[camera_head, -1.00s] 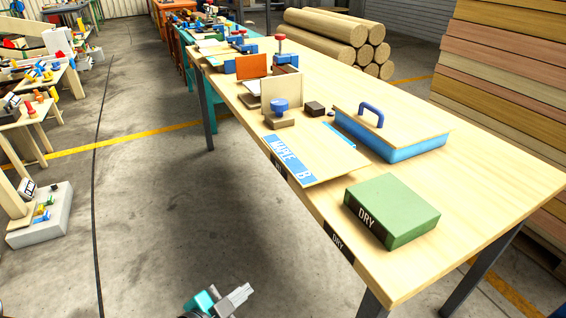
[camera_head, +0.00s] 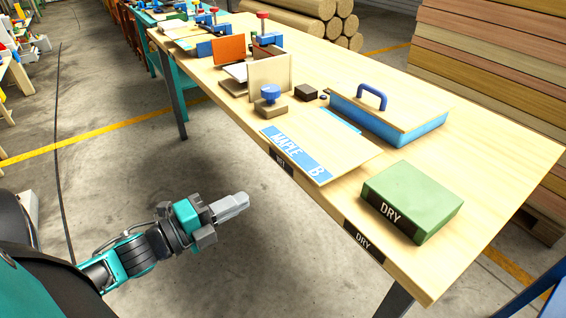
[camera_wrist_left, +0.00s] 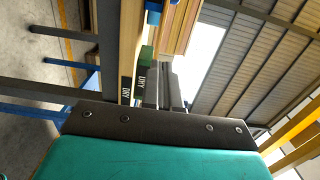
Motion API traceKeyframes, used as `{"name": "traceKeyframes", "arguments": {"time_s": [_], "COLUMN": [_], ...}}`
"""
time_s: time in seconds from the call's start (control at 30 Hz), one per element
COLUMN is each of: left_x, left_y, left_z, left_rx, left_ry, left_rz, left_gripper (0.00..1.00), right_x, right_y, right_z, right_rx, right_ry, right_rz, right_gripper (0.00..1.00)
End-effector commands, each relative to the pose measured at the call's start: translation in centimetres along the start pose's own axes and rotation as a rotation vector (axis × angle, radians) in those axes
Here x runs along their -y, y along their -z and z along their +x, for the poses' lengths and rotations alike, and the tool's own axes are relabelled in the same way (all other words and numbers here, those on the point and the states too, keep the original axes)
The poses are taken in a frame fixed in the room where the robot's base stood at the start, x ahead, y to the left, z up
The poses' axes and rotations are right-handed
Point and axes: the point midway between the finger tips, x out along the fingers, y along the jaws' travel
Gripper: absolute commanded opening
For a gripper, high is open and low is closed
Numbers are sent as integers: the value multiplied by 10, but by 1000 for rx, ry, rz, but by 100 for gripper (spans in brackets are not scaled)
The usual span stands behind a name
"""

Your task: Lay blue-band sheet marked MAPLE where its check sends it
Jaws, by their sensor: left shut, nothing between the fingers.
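The maple sheet (camera_head: 335,147) lies flat on the table near its front edge. Its blue band (camera_head: 297,152) reads MAPLE B. A green block (camera_head: 412,200) marked DRY stands right of it. On the table's front edge a black label (camera_head: 281,163), probably WET, sits below the sheet, and a DRY label (camera_head: 362,235) below the green block. My left gripper (camera_head: 243,200) is shut and empty, over the floor in front of the table, apart from the sheet. In the left wrist view the green block (camera_wrist_left: 146,67) and a DRY label (camera_wrist_left: 126,91) show sideways. My right gripper is not in view.
Behind the sheet is a blue tray (camera_head: 415,140) with a handled wooden lid. An upright light panel (camera_head: 270,80), a blue-knobbed piece (camera_head: 270,98) and a small dark block (camera_head: 306,92) stand nearby. The table (camera_head: 490,130) is bare at right. Stacked boards (camera_head: 490,55) stand behind.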

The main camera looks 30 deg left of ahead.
Motion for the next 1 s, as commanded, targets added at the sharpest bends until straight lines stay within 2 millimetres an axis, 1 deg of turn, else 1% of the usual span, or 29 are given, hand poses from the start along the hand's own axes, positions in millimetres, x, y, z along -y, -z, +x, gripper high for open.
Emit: {"name": "traceKeyframes", "arguments": {"time_s": [0.13, 0.27, 0.8, 1.0], "left_x": [3, 3, 4, 3], "left_y": [0, 0, 0, -19], "left_z": [4, 16, 102, 120], "left_rx": [-10, -10, -8, -7], "left_ry": [7, 8, 7, 5], "left_rz": [19, 19, 18, 18], "left_gripper": [0, 0, 0, 0], "right_x": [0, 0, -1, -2], "right_y": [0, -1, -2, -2], "right_z": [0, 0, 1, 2], "right_rx": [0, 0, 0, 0], "right_ry": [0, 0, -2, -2], "right_rz": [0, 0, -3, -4], "right_gripper": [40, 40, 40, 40]}}
